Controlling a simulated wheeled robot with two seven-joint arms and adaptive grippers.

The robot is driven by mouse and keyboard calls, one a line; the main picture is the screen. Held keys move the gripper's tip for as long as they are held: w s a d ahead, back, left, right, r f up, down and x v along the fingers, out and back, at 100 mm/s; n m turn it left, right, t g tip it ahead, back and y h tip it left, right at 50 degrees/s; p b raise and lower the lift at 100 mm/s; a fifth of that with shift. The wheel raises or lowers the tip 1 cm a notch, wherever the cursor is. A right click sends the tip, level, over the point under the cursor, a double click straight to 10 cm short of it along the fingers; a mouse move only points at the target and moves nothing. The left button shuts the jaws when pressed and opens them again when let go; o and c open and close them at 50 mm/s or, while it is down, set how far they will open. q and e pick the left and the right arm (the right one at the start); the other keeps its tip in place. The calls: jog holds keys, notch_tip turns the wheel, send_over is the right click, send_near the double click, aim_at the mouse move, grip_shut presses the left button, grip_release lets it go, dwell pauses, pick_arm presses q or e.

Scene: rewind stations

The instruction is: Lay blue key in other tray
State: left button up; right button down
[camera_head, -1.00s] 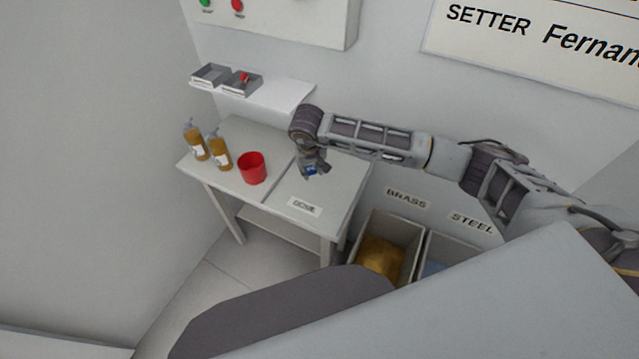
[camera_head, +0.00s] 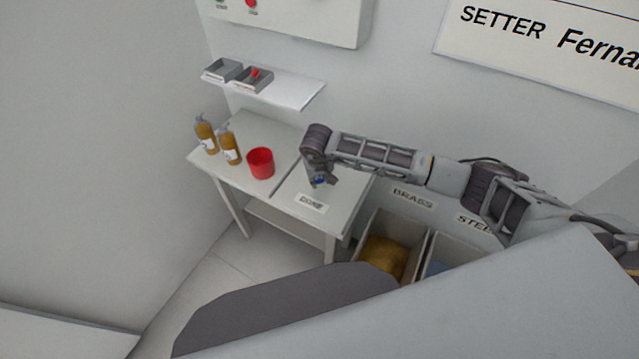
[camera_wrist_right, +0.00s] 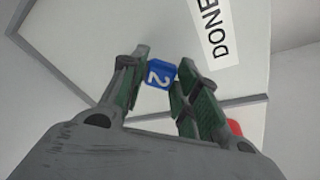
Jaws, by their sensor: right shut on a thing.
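My right gripper (camera_head: 322,182) is over the right half of the table, near the DONE label. In the right wrist view its fingers (camera_wrist_right: 160,82) are shut on the blue key (camera_wrist_right: 160,74), which bears a white 2. The key also shows as a small blue spot in the head view (camera_head: 319,181). Two grey trays stand on the wall shelf: a left tray (camera_head: 222,70), in which no key shows, and a right tray (camera_head: 252,80) with a red key (camera_head: 255,72) in it. My left gripper is not in view.
The white shelf (camera_head: 290,90) is clear to the right of the trays. A red cup (camera_head: 260,163) and two amber bottles (camera_head: 206,135) stand on the table's left half. Below right are a BRASS bin (camera_head: 385,258) and a STEEL bin. A control box (camera_head: 300,18) hangs above the shelf.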

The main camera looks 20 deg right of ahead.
aim_at(319, 182)
jog(key=shift+f, duration=0.15)
jog(key=shift+f+p, duration=0.3)
jog(key=shift+f, duration=1.4)
jog(key=shift+f, duration=0.15)
jog(key=c, duration=1.1)
grip_release()
jog(key=shift+o, duration=0.2)
jog(key=b+v, duration=0.2)
jog(key=v, duration=1)
jog(key=shift+o, duration=0.5)
